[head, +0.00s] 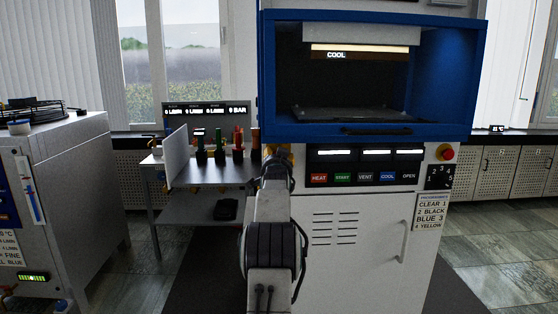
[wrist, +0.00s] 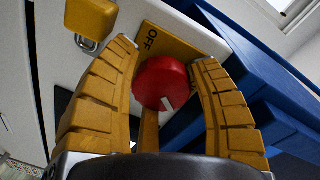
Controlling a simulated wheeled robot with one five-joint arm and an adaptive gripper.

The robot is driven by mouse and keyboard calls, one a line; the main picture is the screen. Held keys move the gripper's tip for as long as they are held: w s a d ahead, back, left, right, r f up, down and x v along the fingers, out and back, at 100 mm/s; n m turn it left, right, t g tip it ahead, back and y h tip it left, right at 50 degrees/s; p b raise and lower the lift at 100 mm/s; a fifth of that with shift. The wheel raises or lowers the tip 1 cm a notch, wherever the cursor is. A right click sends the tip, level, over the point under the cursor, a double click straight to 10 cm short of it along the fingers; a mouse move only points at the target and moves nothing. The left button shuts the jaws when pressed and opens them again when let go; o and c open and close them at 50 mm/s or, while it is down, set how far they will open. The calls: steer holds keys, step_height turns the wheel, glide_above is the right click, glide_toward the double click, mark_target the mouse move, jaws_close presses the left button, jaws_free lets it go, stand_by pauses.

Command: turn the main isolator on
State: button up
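The isolator is a round red knob (wrist: 160,84) on a yellow plate (wrist: 178,41) in the wrist view. The plate reads OFF above the knob. A short white mark shows on the knob's lower right part. My gripper (wrist: 165,58) has its two yellow fingers spread, one on each side of the knob. The right finger is very close to the knob; I cannot tell whether it touches. That finger covers part of the plate and any lettering there. In the head view my arm hides the knob, and my gripper (head: 276,154) shows only partly at the press's left edge.
A yellow block (wrist: 91,18) sits left of the plate. The blue press chamber (head: 467,85) juts out above the white cabinet (head: 345,215). A side table (head: 215,175) with coloured-handled valves stands left. A red button (head: 446,153) is on the right.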

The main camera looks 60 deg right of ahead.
steer(key=shift+o, duration=0.5)
steer(key=shift+w, duration=0.15)
steer(key=shift+a+r, duration=0.1)
steer(key=v, duration=1.2)
